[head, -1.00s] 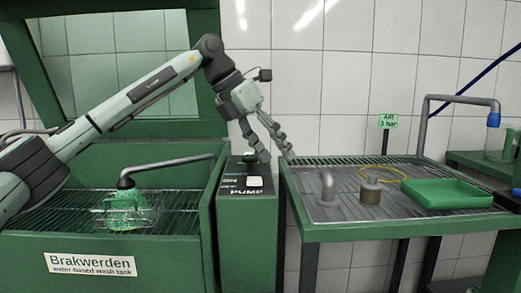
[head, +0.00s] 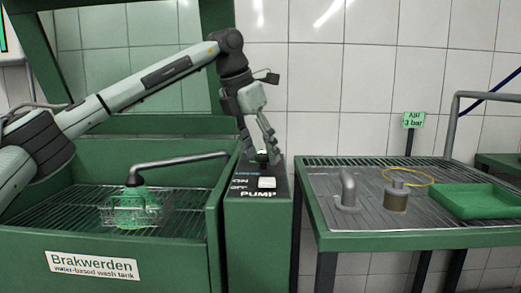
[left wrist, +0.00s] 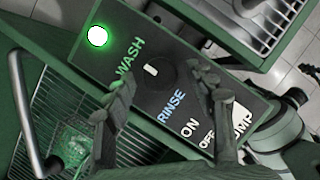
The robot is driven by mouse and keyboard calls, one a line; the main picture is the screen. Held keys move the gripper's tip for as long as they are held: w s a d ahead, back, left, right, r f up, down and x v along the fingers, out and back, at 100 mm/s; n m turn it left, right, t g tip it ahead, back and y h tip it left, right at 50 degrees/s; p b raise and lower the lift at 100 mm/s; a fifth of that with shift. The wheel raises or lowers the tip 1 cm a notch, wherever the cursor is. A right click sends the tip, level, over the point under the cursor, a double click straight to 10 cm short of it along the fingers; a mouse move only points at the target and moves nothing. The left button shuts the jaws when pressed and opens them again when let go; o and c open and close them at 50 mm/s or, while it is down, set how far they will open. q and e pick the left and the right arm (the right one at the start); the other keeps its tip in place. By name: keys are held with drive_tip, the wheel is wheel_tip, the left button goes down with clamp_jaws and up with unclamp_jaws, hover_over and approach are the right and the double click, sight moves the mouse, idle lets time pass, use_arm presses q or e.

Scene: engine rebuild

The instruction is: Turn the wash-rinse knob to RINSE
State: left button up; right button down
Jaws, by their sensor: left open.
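The black round wash-rinse knob (left wrist: 160,76) is on the top panel of the pump box, with WASH and RINSE printed beside it. Its white mark lies on the WASH side. A green light is lit near WASH (left wrist: 97,36). My left gripper (left wrist: 160,97) is open, with one finger on either side of the knob in the left wrist view; I cannot tell whether they touch it. In the head view my left gripper (head: 260,150) is above the panel, and the knob (head: 262,158) shows between its fingers. My right gripper is not in view.
The green wash tank (head: 190,250) with a bent spout (head: 180,163) and wire basket (head: 110,215) stands left of the pump box (head: 258,240). A white pump switch (head: 267,183) sits at the panel's front. A draining table (head: 420,240) with a green tray (head: 480,202) stands right.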

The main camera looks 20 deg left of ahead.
use_arm(q)
drive_tip(key=c, duration=1.1)
drive_tip(key=shift+c, duration=0.2)
